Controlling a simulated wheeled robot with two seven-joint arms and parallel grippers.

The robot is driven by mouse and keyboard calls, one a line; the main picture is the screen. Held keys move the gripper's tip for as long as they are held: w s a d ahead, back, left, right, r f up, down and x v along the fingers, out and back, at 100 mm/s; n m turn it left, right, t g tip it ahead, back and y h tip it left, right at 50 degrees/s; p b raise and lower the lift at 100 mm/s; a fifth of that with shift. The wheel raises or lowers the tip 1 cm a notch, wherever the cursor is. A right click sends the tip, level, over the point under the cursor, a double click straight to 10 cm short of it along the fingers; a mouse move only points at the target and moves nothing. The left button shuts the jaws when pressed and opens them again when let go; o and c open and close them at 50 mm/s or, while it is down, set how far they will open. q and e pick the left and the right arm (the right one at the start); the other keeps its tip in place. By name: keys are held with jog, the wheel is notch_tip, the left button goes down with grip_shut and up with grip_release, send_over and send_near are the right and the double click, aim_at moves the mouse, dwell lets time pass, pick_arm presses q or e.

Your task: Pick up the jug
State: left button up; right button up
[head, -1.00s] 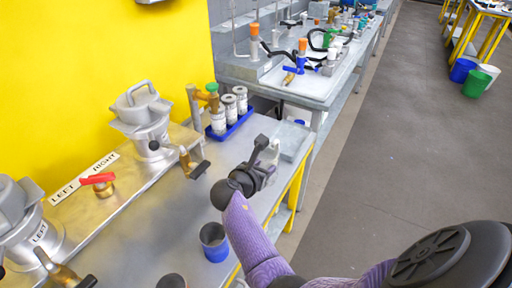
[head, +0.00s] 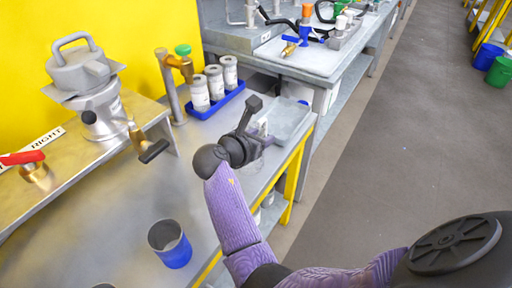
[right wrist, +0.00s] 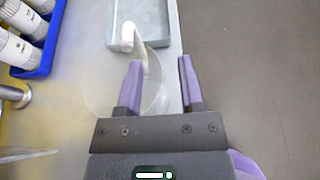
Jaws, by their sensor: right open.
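The jug looks clear, with a pale handle or spout. In the right wrist view the jug (right wrist: 100,82) is a see-through round outline, with its white part (right wrist: 128,34) near the top. My right gripper (right wrist: 160,65) is open, and nothing is seen held between its fingers. Its left finger overlaps the jug's outline; I cannot tell whether they touch. In the head view my right gripper (head: 262,124) is over the bench near its right edge and hides most of the jug. My left gripper is not in view.
A grey tray (head: 292,117) lies just beyond the gripper. A blue rack (head: 215,106) of several canisters stands behind. A blue cup (head: 170,243) is nearer on the bench. A metal agitator drum (head: 85,75) with a valve stands left.

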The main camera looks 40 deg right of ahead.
grip_shut()
dwell(1.3)
